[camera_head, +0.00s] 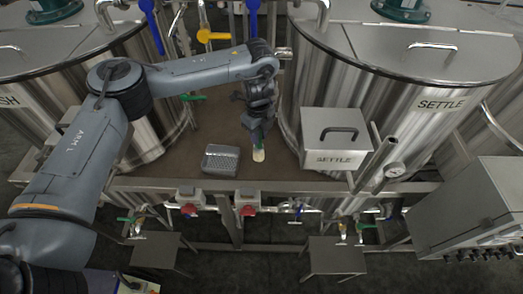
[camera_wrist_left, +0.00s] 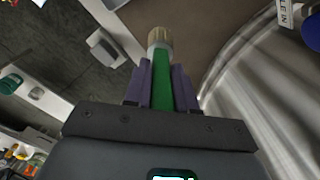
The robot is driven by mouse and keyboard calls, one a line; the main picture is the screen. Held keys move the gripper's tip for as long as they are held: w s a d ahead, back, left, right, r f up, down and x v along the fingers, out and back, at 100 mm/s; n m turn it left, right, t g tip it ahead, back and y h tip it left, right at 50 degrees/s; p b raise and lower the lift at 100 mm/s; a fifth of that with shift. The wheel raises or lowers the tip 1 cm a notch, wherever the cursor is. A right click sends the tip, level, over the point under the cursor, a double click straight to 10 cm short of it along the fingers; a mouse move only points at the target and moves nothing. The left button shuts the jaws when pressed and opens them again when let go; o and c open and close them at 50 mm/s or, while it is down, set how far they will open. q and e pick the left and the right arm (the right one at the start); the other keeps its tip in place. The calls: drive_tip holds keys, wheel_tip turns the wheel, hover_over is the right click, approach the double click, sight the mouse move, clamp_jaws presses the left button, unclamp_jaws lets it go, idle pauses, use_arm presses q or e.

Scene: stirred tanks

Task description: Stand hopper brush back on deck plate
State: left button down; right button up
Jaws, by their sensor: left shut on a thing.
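The hopper brush (camera_head: 258,154) has a green handle and a pale bristle end. My left gripper (camera_head: 260,122) is shut on its handle, between the two tanks. The brush hangs bristle end down over the brown deck plate (camera_head: 282,172); I cannot tell whether the bristles touch it. In the left wrist view, the green handle (camera_wrist_left: 163,85) lies between the purple fingers of my left gripper (camera_wrist_left: 162,82), with the tan bristle tip pointing away over the deck plate (camera_wrist_left: 190,22). My right gripper is not in view.
A grey textured box (camera_head: 221,159) sits on the deck left of the brush. A SETTLE hopper box (camera_head: 330,140) and a steel tank (camera_head: 400,90) stand close on the right. A rail (camera_head: 150,184) runs along the deck's front edge, with red-switched boxes below.

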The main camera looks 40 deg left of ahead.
sight(259, 150)
use_arm(q)
drive_tip(key=shift+s+f, duration=0.2)
drive_tip(key=shift+f, duration=1.25)
drive_tip(key=shift+w+f, duration=0.1)
drive_tip(key=shift+f, duration=1.75)
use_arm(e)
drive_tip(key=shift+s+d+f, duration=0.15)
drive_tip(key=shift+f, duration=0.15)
use_arm(q)
drive_tip(key=shift+f, duration=0.15)
drive_tip(key=c, duration=0.9)
unclamp_jaws()
